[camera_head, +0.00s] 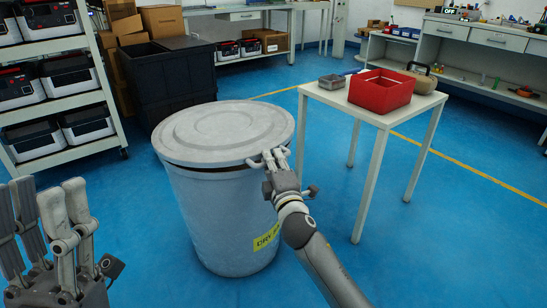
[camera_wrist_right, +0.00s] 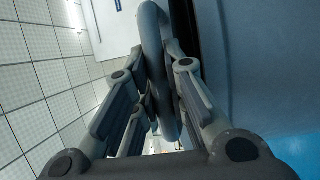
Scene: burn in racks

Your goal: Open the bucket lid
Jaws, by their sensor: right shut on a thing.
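The grey-white bucket (camera_head: 222,220) stands on the blue floor in the middle of the head view, with a yellow label on its front right. Its round lid (camera_head: 225,131) lies over the top, with a narrow dark gap showing under parts of the rim. My right gripper (camera_head: 271,160) is at the lid's right edge, shut on the lid's handle. In the right wrist view the curved grey handle (camera_wrist_right: 155,55) runs between the fingers. My left gripper (camera_head: 50,195) is at the lower left, empty with its fingers apart, away from the bucket.
A white table (camera_head: 378,115) with a red box (camera_head: 381,91) and a small grey box (camera_head: 332,81) stands right of the bucket. A dark crate (camera_head: 170,80) is close behind it. A shelf rack (camera_head: 62,108) stands at the left. The floor in front is clear.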

